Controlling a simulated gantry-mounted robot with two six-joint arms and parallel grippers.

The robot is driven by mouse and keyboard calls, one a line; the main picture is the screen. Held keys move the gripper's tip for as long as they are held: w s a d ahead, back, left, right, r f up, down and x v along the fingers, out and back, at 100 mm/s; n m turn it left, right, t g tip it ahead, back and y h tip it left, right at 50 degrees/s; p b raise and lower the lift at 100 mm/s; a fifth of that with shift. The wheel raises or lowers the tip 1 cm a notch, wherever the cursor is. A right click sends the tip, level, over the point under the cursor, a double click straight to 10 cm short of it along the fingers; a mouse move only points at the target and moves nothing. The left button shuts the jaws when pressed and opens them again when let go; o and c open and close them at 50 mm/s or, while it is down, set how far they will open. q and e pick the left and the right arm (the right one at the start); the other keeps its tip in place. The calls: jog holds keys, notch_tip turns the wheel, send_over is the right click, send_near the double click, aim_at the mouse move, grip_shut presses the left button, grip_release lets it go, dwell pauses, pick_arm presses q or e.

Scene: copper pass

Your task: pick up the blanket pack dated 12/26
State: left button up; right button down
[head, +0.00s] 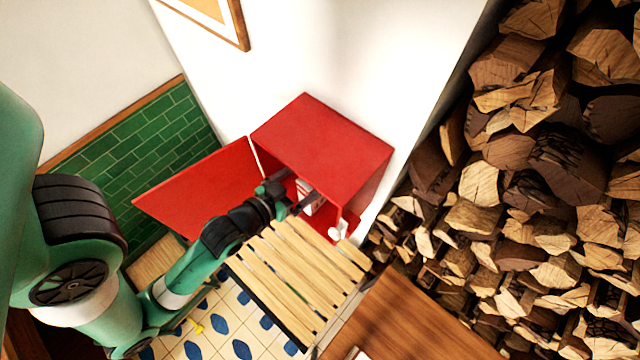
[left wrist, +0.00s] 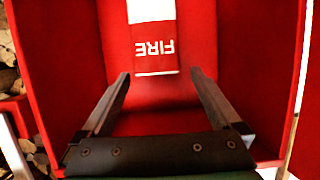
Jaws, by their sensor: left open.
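A red and white blanket pack (left wrist: 152,40) lettered FIRE stands inside the red cabinet (left wrist: 255,70) in the left wrist view, its lettering upside down there. No date can be read on it. It also shows small in the head view (head: 304,188), partly hidden by my gripper. My left gripper (left wrist: 160,74) is open and empty. Its fingers point into the cabinet toward the pack, the tips spread wider than the pack and apart from it. In the head view my left gripper (head: 300,200) is at the cabinet's mouth. My right gripper is out of view.
The red cabinet (head: 320,140) has its door (head: 205,188) swung open to the left. A slatted wooden seat (head: 298,275) lies just below the arm. Stacked firewood (head: 530,180) fills the right side. A wooden tabletop (head: 410,320) is at the bottom.

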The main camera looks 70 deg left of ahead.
pick_arm(q)
jog(key=p+x, duration=0.1)
jog(key=x, duration=0.4)
jog(key=shift+w+a+f, duration=0.1)
jog(key=shift+w+f, duration=0.05)
jog(key=shift+w, duration=0.15)
grip_shut()
dwell(0.4)
